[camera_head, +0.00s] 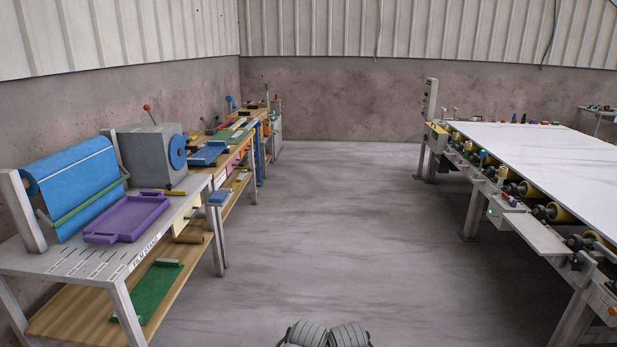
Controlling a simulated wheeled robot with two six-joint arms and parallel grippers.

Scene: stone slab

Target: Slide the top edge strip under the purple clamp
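A white, faintly grey-veined slab (570,155) lies on a roller table at the right. Several small coloured pieces, among them a red one (523,119), sit along its far edge; they are too small to tell whether one is the purple clamp. I cannot make out a top edge strip. Neither gripper's fingertips show. Only grey rounded parts, probably of my own arms, show at the bottom centre, far from the slab.
A film stand (66,262) at the left holds a blue film roll (78,185) and a purple tray (127,219). A grey machine (147,150) and a cluttered workbench stand behind it. A small shelf (525,232) juts from the roller table. The floor (330,230) between is clear.

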